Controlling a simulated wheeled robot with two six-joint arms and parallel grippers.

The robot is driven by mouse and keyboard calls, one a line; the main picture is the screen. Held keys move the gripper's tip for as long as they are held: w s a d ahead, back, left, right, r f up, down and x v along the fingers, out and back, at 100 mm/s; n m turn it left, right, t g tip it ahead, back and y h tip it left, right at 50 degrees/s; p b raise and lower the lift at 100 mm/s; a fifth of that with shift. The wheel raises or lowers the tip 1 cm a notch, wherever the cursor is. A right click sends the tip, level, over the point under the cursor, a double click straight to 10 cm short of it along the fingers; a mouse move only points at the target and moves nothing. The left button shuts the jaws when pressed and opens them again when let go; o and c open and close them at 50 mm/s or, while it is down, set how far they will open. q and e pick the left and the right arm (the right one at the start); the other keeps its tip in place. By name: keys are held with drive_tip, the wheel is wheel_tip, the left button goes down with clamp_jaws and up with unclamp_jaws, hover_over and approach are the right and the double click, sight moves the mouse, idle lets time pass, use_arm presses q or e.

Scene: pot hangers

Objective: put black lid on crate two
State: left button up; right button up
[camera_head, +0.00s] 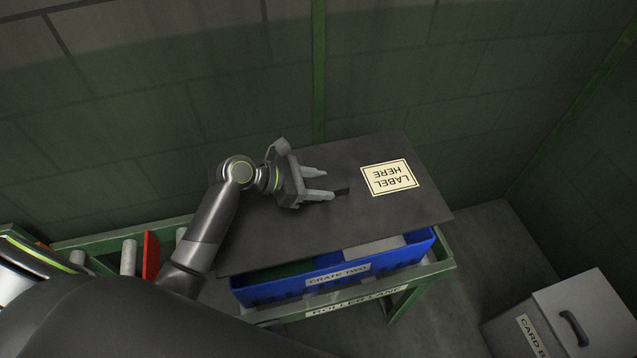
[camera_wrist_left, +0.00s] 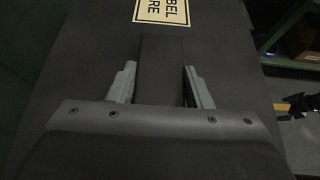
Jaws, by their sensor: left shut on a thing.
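The black lid (camera_head: 420,206) is a large flat panel with a cream "LABEL HERE" sticker (camera_head: 388,178). It lies above the blue crate marked "CRATE TWO" (camera_head: 340,276), skewed to it, with the crate's front side and front right part of its inside showing below the lid's edge. Whether the lid touches the crate rim is hard to tell. My left gripper (camera_head: 322,184) is shut on the lid's raised black handle. In the left wrist view the handle (camera_wrist_left: 162,70) sits between the two grey fingers. My right gripper is not in view.
The crate stands on a green roller lane frame (camera_head: 440,268) against a dark green block wall (camera_head: 420,75). A red upright piece (camera_head: 151,256) is on the lane at left. A grey box with a black handle (camera_head: 585,315) stands at lower right.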

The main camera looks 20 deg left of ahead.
use_arm(q)
drive_tip(key=shift+r, duration=0.1)
drive_tip(key=shift+r+p, duration=0.15)
drive_tip(key=shift+p, duration=0.65)
drive_tip(key=shift+f, duration=1.6)
drive_tip(key=shift+f+b, duration=1.5)
drive_tip(key=shift+f, duration=1.75)
